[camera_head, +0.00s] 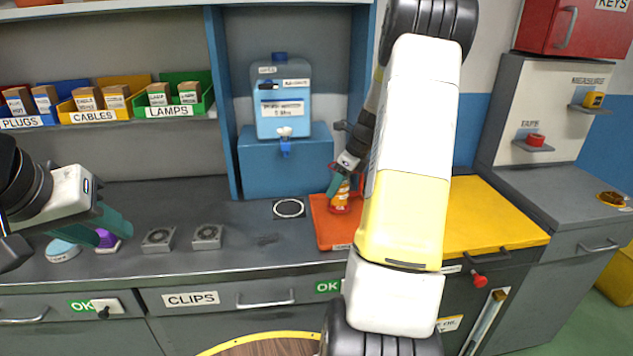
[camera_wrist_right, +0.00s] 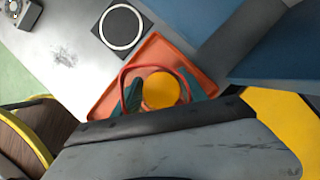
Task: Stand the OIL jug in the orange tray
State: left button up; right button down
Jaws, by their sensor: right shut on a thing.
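The orange jug (camera_head: 339,201), with a pale band, is upright over the orange tray (camera_head: 325,228). In the right wrist view, its yellow cap (camera_wrist_right: 161,90) and red handle loop show inside the outline of the tray (camera_wrist_right: 105,101). I cannot read its label or tell whether its base touches the tray floor. My right gripper (camera_head: 345,184) is shut on the jug near its top; its teal fingers (camera_wrist_right: 164,97) lie on either side of the cap. My left gripper (camera_head: 103,226) is open and empty above the left counter, near a purple object (camera_head: 107,239).
A blue water container (camera_head: 283,100) stands on a blue box behind the counter. A round black-and-white pad (camera_head: 289,208) lies left of the tray. Two grey fan-like blocks (camera_head: 208,236) sit further left. A yellow surface (camera_head: 495,222) lies right of the tray.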

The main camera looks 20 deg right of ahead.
jog(key=shift+f, duration=0.4)
jog(key=c, duration=0.6)
grip_release()
jog(key=shift+f, duration=0.1)
jog(key=shift+c, duration=0.2)
